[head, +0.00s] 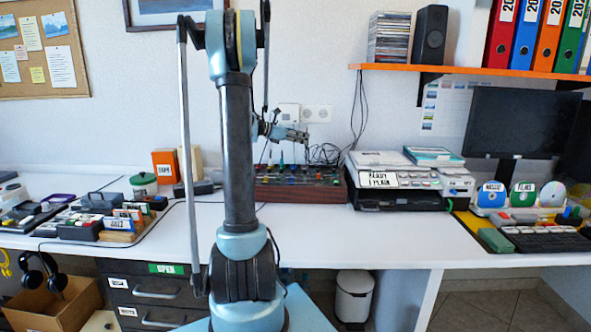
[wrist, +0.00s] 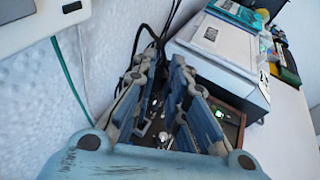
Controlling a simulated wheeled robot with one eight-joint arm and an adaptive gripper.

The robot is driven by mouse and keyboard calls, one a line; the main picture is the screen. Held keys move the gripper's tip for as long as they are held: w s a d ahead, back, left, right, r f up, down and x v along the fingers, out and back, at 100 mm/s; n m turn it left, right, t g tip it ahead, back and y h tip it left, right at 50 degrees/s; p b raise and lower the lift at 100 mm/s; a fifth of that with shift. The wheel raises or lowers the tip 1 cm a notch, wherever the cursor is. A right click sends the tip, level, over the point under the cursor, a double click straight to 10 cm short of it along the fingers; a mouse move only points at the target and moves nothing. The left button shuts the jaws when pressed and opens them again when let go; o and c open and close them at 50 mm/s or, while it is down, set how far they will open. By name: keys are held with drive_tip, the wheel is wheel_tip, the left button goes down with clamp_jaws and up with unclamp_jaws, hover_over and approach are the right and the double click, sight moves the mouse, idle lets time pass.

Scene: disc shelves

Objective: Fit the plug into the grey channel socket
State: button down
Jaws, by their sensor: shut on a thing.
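My gripper (head: 304,135) is at the end of my arm, near the wall and above the wooden mixer box (head: 290,196) at the back of the desk. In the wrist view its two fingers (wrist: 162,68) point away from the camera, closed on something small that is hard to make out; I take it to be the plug. The mixer (wrist: 232,104) shows below and between the fingers, with knobs and a green light. Several coloured plugs or knobs stand on its top. I cannot pick out the grey channel socket in either view.
Wall sockets (head: 303,113) are behind my gripper. An orange box (head: 165,165) is to the left. The white desk (head: 345,235) is clear in front of the mixer.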

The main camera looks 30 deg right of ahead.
drive_tip(key=shift+w+f, duration=0.2)
drive_tip(key=shift+f, duration=2.3)
drive_tip(key=shift+w+f, duration=0.2)
drive_tip(key=shift+f, duration=2.25)
drive_tip(key=shift+f, duration=0.1)
drive_tip(key=c, duration=1.6)
unclamp_jaws()
